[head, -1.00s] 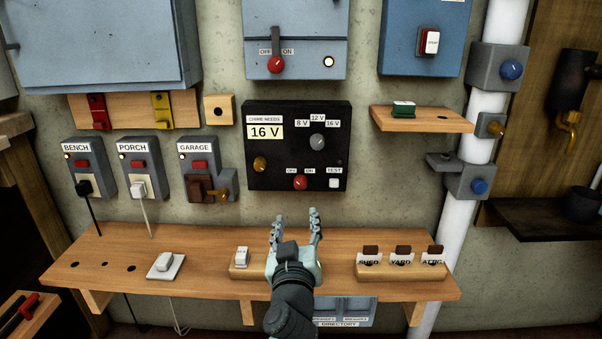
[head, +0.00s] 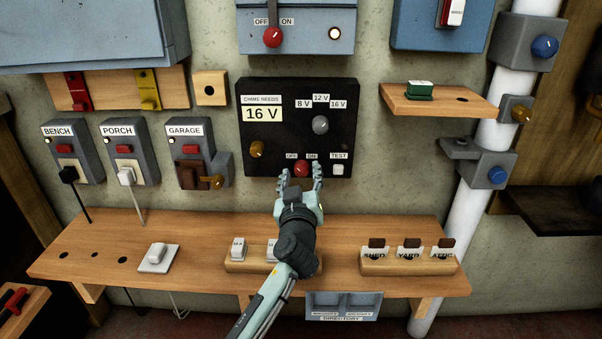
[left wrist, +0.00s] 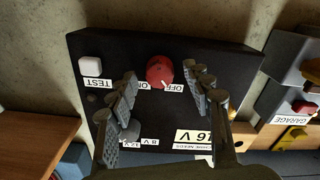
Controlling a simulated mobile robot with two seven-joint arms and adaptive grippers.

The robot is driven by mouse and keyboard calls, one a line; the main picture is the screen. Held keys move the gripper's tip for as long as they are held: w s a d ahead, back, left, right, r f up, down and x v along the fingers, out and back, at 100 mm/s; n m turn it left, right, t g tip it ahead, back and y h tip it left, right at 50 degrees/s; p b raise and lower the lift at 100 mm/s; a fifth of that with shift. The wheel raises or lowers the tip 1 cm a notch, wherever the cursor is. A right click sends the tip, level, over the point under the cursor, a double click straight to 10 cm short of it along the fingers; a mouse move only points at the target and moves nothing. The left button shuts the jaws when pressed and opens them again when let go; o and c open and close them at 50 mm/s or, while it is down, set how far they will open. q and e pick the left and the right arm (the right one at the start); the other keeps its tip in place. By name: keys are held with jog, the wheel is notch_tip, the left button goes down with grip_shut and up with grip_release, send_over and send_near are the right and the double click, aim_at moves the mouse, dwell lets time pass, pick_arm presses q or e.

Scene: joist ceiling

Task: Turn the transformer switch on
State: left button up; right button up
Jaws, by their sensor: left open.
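The black transformer panel (head: 285,120) hangs on the wall, with a "CHIME NEEDS 16 V" label. Its red switch knob (head: 302,168) sits at the bottom between OFF and ON labels. In the left wrist view, which shows the panel upside down, the knob (left wrist: 159,71) has a white mark that appears turned toward OFF. My left gripper (head: 300,173) is open just below and in front of the knob. In the left wrist view its fingers (left wrist: 160,82) stand on both sides of the knob, apart from it. My right gripper is not in view.
A white TEST button (head: 338,170) is just right of the knob. A brass knob (head: 257,149) and a grey voltage dial (head: 320,124) are on the same panel. A wooden shelf (head: 200,262) with switches lies below.

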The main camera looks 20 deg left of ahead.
pick_arm(q)
jog(key=shift+w, duration=0.15)
grip_shut()
